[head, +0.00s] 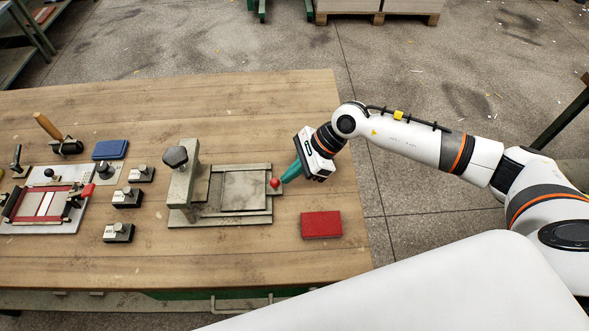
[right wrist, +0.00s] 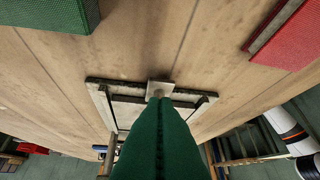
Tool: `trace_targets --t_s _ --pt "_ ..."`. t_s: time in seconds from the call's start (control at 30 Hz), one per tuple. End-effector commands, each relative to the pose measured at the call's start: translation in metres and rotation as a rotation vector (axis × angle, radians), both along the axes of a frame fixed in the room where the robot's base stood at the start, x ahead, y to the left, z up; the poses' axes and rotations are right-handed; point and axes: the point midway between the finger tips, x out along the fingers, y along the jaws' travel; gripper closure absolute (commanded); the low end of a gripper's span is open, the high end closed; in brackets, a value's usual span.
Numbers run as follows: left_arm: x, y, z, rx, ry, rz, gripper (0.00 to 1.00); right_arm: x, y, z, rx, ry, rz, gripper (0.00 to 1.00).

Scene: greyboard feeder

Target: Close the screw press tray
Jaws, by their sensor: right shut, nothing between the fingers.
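The screw press (head: 182,186) stands on the wooden table, with a dark knob on top of its upright. Its flat tray (head: 243,191) lies between rails on the base, out to the right of the upright. A red ball knob (head: 275,183) sits at the tray's right end. My right gripper (head: 285,179) has teal fingers, shut and empty, with the tips right beside the red knob; I cannot tell whether they touch. In the right wrist view the shut fingers (right wrist: 158,100) cover the knob and much of the tray. My left gripper is not in view.
A red block (head: 321,224) lies right of the press, near the table's right edge. Several small black clamps (head: 127,197), a blue block (head: 110,149) and a red-framed fixture (head: 45,205) are to the left. The table behind the press is clear.

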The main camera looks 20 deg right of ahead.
Motion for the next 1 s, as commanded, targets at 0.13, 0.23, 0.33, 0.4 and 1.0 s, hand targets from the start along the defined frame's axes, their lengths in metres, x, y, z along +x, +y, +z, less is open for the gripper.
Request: trace_targets --t_s 0.13,0.23,0.33,0.4,1.0 --pt "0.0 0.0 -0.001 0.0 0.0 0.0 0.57 0.001 0.002 0.0 0.001 -0.001 0.001 1.0" --pt "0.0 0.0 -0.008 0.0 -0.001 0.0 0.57 0.005 0.015 -0.002 0.005 -0.002 0.004 1.0" --pt "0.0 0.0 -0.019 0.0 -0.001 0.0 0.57 0.012 0.041 -0.004 0.007 -0.003 0.007 1.0" --pt "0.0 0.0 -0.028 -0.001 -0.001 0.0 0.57 0.018 0.061 -0.004 0.008 -0.006 0.008 1.0" --pt "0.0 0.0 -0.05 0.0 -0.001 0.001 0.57 0.034 0.123 0.001 0.003 0.0 0.001 1.0"
